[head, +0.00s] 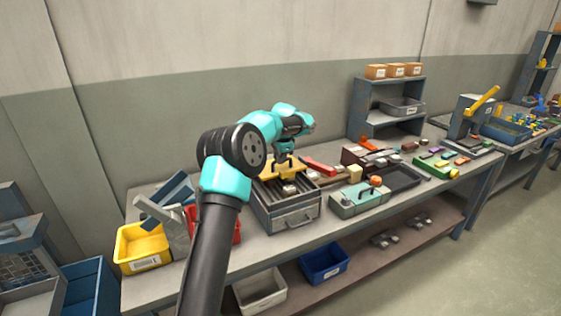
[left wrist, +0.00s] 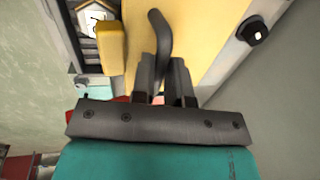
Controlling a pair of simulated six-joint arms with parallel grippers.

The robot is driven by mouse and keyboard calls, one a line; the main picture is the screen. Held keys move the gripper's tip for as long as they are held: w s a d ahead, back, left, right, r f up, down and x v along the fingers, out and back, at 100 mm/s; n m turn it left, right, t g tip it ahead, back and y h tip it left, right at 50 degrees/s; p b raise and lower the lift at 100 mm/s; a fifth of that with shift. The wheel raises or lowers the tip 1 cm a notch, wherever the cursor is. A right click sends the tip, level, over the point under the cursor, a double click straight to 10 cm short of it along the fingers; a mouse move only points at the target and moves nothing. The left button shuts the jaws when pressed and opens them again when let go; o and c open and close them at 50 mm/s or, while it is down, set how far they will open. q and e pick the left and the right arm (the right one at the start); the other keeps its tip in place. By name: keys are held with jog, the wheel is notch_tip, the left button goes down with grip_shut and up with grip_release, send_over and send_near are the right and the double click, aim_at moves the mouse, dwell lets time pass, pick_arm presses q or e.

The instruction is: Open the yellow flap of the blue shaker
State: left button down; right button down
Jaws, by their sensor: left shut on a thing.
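My left gripper (head: 284,157) is over a grey box-shaped unit (head: 290,215) with a front handle, which looks grey rather than blue. A yellow flap (head: 268,169) shows on its top under the gripper. In the left wrist view the yellow flap (left wrist: 205,35) fills the middle, with a dark curved handle (left wrist: 158,40) on it. The left gripper (left wrist: 166,75) is shut on this handle; its fingers hide the handle's lower end. How far the flap is tilted is hard to tell. My right gripper is not in view.
A teal case (head: 360,198) and a dark tray (head: 402,178) lie right of the unit. Yellow (head: 140,247) and red bins stand left, partly behind my arm. A blue-grey machine (head: 467,117) with a raised yellow lever stands farther right. A shelf (head: 385,108) stands at the back.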

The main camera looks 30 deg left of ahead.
aim_at(277, 167)
pick_arm(q)
jog(key=a+r, duration=0.1)
jog(key=w, duration=0.1)
jog(key=a+r, duration=0.1)
jog(key=shift+w+a+r, duration=0.25)
jog(key=shift+a+r, duration=0.1)
jog(key=shift+w+a+r, duration=0.3)
jog(key=shift+w+a, duration=0.05)
jog(key=shift+a, duration=0.25)
jog(key=shift+w+a+r, duration=0.3)
jog(key=shift+a, duration=0.35)
jog(key=c, duration=1.4)
grip_release()
jog(key=shift+a, duration=0.1)
jog(key=shift+o, duration=1.4)
jog(key=shift+r, duration=0.35)
